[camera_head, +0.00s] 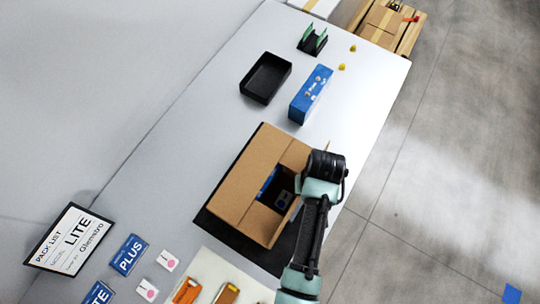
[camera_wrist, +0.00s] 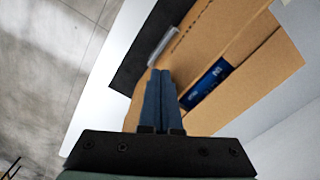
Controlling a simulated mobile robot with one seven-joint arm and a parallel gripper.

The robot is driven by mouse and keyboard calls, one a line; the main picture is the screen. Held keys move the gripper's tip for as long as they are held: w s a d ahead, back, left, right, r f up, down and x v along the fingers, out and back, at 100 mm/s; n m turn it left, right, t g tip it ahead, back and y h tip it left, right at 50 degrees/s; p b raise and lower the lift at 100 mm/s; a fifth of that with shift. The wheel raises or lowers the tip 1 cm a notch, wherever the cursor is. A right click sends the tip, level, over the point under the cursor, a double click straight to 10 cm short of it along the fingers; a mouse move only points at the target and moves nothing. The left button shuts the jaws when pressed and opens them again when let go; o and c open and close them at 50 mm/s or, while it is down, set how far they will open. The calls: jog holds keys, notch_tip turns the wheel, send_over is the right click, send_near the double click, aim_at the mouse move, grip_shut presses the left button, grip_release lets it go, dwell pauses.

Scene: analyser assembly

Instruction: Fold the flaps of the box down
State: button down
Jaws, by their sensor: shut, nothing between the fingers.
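The brown cardboard box (camera_head: 247,190) stands on a black mat near the right edge of the table in the head view. Its top is partly open, with a dark gap on the right where a blue item (camera_head: 267,184) and a grey-blue item (camera_head: 284,199) show inside. In the wrist view, cardboard panels (camera_wrist: 262,72) lie on both sides of a blue printed item (camera_wrist: 207,84). My gripper (camera_wrist: 161,72) is shut and empty, its blue fingers together over or against the cardboard; contact is unclear. In the head view my wrist hides the fingers and the box's right side.
A blue carton (camera_head: 311,93), a black tray (camera_head: 265,78) and a black stand with green parts (camera_head: 312,40) are farther along the table. A pack list sign (camera_head: 69,240) and PLUS card (camera_head: 129,255) lie at lower left. Floor lies beyond the table's right edge.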

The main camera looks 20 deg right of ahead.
jog(key=w+a+f+b, duration=0.3)
jog(key=w+a+f, duration=0.1)
jog(key=w+a, duration=0.2)
jog(key=shift+w+f+b, duration=0.3)
jog(key=shift+w+b, duration=0.1)
jog(key=shift+w, duration=0.05)
dwell(0.6)
jog(key=shift+f, duration=0.3)
dwell(0.6)
jog(key=shift+r, duration=0.1)
notch_tip(320, 180, up, 7)
jog(key=p, duration=0.7)
jog(key=shift+r, duration=0.2)
dwell(0.4)
